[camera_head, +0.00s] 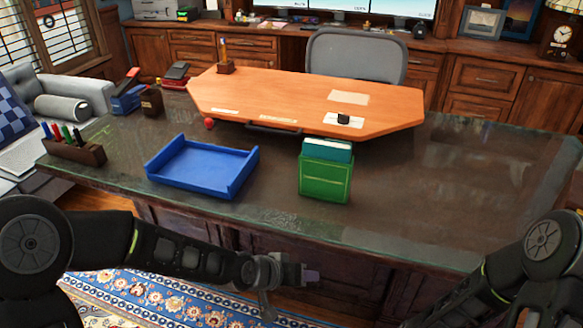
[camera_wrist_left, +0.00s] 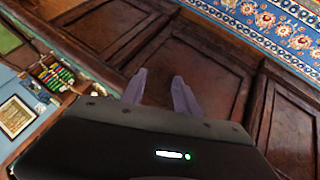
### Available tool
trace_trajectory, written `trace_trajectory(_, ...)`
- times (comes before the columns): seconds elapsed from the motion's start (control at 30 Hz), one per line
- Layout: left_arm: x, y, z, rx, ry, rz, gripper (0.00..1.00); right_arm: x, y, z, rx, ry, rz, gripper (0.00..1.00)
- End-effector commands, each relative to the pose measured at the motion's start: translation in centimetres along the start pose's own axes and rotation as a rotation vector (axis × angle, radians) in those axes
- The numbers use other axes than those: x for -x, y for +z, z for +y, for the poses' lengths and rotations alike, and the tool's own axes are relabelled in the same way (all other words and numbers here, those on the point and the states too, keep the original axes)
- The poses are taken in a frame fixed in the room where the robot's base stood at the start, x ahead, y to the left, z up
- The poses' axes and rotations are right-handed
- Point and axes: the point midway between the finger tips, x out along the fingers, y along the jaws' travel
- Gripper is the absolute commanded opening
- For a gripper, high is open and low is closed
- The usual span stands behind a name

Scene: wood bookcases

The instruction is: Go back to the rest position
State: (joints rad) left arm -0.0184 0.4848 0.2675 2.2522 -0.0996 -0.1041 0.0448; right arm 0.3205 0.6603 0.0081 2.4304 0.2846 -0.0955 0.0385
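My left arm reaches in from the left in the head view, low in front of the desk. Its gripper (camera_head: 310,276) is near the desk's front side, below the top. In the left wrist view the two purple-grey fingers (camera_wrist_left: 158,88) stand apart with nothing between them, facing dark wood panels. My right arm (camera_head: 520,262) shows at the bottom right of the head view. Its gripper is outside the picture.
The desk's glass top (camera_head: 400,200) carries a blue tray (camera_head: 190,187), a green file holder (camera_head: 325,181), a pen holder (camera_head: 75,150) and an orange raised board (camera_head: 290,95). A patterned rug (camera_head: 150,300) lies in front. The desk's right part is clear.

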Motion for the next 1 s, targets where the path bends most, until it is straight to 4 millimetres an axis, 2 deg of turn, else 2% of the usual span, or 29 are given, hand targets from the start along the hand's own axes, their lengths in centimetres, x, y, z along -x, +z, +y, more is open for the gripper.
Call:
trace_trajectory(0.03,-0.5,3.5,-2.0,0.061,-0.028,-0.046,0.36,0.3,1.1,-0.7,0.099,0.000,0.014,0.66)
trace_trajectory(0.07,-0.8,5.7,-3.2,0.095,-0.047,-0.067,0.36,0.1,1.5,-1.1,0.158,-0.005,0.027,0.66)
trace_trajectory(0.1,-1.0,8.6,-4.7,0.139,-0.074,-0.100,0.36,0.0,2.2,-1.7,0.229,-0.015,0.037,0.66)
trace_trajectory(0.17,-0.8,13.0,-6.5,0.202,-0.113,-0.156,0.36,-0.2,3.7,-2.5,0.317,-0.032,0.037,0.66)
trace_trajectory(0.2,-0.5,15.8,-7.4,0.240,-0.136,-0.197,0.36,-0.3,4.8,-3.0,0.364,-0.042,0.029,0.66)
trace_trajectory(0.3,0.7,21.7,-8.6,0.319,-0.178,-0.303,0.36,-0.4,7.5,-3.5,0.437,-0.056,-0.015,0.66)
trace_trajectory(0.4,1.9,25.8,-8.9,0.368,-0.199,-0.386,0.36,-0.3,9.8,-3.5,0.468,-0.054,-0.062,0.66)
trace_trajectory(0.53,2.7,28.2,-8.8,0.407,-0.208,-0.439,0.36,-0.1,11.5,-3.6,0.492,-0.050,-0.096,0.66)
trace_trajectory(1.0,2.5,28.1,-9.0,0.411,-0.208,-0.434,0.36,-0.3,11.5,-3.6,0.493,-0.049,-0.094,0.66)
